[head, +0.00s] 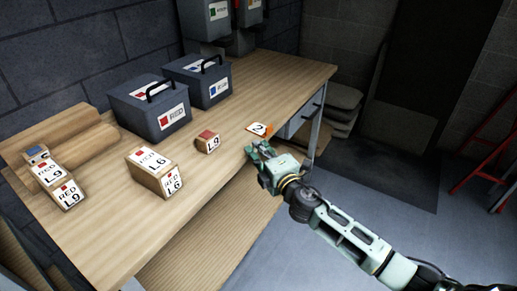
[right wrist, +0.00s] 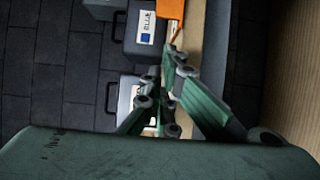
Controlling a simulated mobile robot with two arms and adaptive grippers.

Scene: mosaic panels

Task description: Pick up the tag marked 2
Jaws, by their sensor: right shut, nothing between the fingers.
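The tag marked 2 (head: 257,128) is a small white piece with a black 2 and an orange edge. It lies on the wooden table near its front right edge. My right gripper (head: 254,148) is just in front of the tag in the head view, shut and empty. In the right wrist view, the fingers (right wrist: 172,75) point up toward an orange piece (right wrist: 171,9), which appears to be the tag's orange part. Whether the fingertips touch it I cannot tell. My left gripper is not in view.
Two dark boxes with handles, one labelled red (head: 148,108) and one blue (head: 199,79), stand behind. A small block (head: 207,142) and a larger L6 block (head: 152,170) sit left of the tag. L9 blocks (head: 66,194) are further left. The table's right end (head: 300,72) is clear.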

